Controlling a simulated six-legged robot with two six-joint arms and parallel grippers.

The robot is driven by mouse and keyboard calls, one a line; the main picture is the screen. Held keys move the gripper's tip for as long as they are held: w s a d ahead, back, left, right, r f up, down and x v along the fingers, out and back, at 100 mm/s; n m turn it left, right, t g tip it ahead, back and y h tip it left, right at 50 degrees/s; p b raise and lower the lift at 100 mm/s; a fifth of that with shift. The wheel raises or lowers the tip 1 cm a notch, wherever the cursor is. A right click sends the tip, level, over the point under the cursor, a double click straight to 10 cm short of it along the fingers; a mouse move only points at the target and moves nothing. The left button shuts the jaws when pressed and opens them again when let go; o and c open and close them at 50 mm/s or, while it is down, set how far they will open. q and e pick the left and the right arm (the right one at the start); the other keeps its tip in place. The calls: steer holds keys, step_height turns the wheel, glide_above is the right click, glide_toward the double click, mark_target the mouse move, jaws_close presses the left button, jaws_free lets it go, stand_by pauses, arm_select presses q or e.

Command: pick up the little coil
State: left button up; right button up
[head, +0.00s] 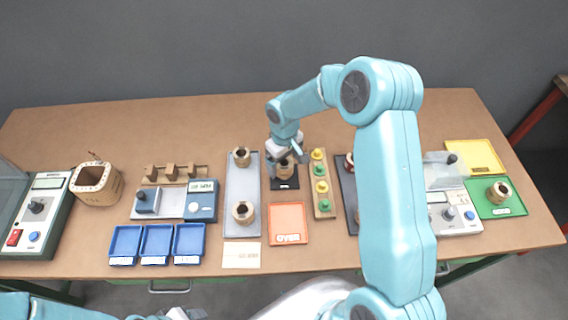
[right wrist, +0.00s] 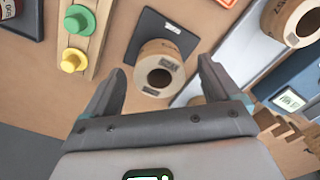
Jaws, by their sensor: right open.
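A small tan coil (head: 285,171) with a dark hole stands upright on a black pad (head: 285,184) in the middle of the table. My right gripper (head: 285,156) is just above it in the head view and partly covers it. In the right wrist view the coil (right wrist: 151,82) shows beyond and between the spread, empty fingers of the right gripper (right wrist: 161,68); I cannot see contact. Other small coils (head: 243,213) stand on the grey tray (head: 242,185). My left gripper (head: 183,314) shows only partly at the bottom edge; its jaws are unclear.
A peg board (head: 323,207) with yellow and green pegs stands close right of the pad. An orange tray (head: 288,215) lies in front. A green tray (head: 489,209) with a coil is far right.

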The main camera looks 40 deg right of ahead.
steer(key=shift+f, duration=0.55)
steer(key=shift+w+f, duration=0.2)
steer(key=shift+f, duration=0.2)
steer(key=shift+s+r, duration=0.1)
steer(key=shift+s, duration=0.05)
steer(key=c, duration=1.2)
steer(key=shift+r, duration=0.1)
